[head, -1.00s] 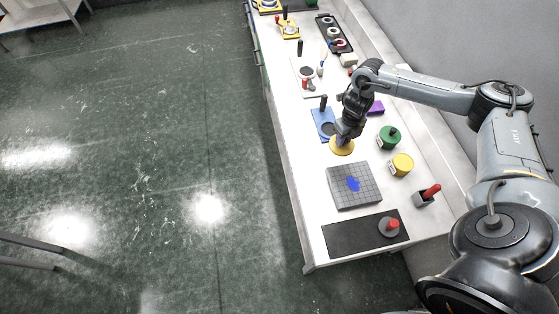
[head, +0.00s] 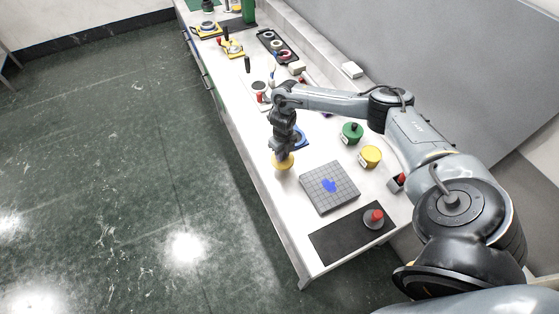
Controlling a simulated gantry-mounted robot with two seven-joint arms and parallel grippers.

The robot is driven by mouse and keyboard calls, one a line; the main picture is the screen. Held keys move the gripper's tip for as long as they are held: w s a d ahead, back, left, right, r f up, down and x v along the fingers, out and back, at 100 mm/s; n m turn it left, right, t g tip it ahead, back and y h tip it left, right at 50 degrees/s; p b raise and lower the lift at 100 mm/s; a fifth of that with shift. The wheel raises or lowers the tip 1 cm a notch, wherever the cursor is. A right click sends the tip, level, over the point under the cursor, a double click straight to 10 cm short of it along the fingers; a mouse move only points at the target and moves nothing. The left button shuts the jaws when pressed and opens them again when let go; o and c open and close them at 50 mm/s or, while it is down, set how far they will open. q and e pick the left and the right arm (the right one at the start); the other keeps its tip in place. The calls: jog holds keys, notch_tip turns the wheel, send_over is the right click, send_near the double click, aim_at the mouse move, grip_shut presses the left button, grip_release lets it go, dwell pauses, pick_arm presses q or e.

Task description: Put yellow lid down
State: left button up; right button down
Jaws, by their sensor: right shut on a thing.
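The yellow lid (head: 283,163) is a round disc near the left front edge of the white bench. My right gripper (head: 283,151) is above it, pointing down and shut on it. The gripper hides the top of the lid, and I cannot tell whether the lid touches the bench. A yellow container (head: 370,157) stands at the right side of the bench, apart from the lid. My left gripper is not in view.
A green container (head: 352,133), a red-handled item (head: 398,182) and a dark mat (head: 350,238) with a red-knobbed disc (head: 373,218) are nearby. Bare bench (head: 278,200) shows in front of the lid.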

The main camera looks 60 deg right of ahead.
jog(key=shift+w+a+f, duration=0.35)
jog(key=shift+w, duration=0.15)
jog(key=shift+f, duration=1.95)
jog(key=shift+f, duration=0.1)
jog(key=shift+f, duration=0.15)
jog(key=c, duration=0.9)
grip_release()
